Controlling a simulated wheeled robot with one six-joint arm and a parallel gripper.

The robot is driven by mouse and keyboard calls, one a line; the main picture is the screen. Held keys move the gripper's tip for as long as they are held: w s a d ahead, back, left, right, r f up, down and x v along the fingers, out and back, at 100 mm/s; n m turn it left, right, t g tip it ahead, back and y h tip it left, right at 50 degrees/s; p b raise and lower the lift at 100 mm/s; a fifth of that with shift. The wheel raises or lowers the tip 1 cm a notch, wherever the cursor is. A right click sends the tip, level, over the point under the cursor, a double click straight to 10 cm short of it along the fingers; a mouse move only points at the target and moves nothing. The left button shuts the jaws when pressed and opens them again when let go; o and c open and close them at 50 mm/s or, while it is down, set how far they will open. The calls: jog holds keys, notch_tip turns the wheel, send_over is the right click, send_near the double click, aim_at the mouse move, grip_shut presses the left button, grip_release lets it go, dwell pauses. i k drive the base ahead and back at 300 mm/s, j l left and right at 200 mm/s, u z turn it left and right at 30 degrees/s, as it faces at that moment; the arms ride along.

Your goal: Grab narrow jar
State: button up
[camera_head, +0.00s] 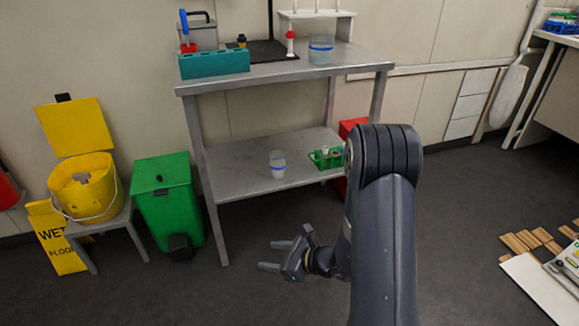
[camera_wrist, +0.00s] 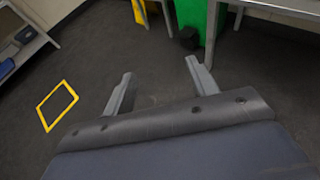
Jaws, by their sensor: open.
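A wider clear jar (camera_head: 321,50) with a blue band stands on the table's top. My gripper (camera_head: 270,255) is open and empty, in front of the table and below the level of the lower shelf, apart from both jars. In the wrist view its two fingers (camera_wrist: 158,80) are spread over bare floor, and neither jar shows there.
The metal table's lower shelf (camera_head: 236,172) also carries a green rack (camera_head: 326,158) right of the narrow jar. A green bin (camera_head: 168,200), a yellow bucket (camera_head: 84,185) on a stool and a yellow floor sign (camera_head: 50,240) stand left. The dark floor between is clear.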

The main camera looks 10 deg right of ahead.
aim_at(277, 158)
jog(key=i+j+z, duration=0.2)
jog(key=z, duration=0.2)
jog(key=i+j+z, duration=0.2)
jog(key=z, duration=0.25)
jog(key=i+j+z, duration=0.1)
jog(key=j+z, duration=0.3)
jog(key=i+j, duration=0.1)
jog(key=j, duration=0.25)
jog(key=i+j+z, duration=0.1)
jog(key=j, duration=0.3)
jog(key=i+j, duration=0.15)
jog(key=j, duration=0.2)
jog(key=i+j+z, duration=0.1)
jog(key=j, duration=0.3)
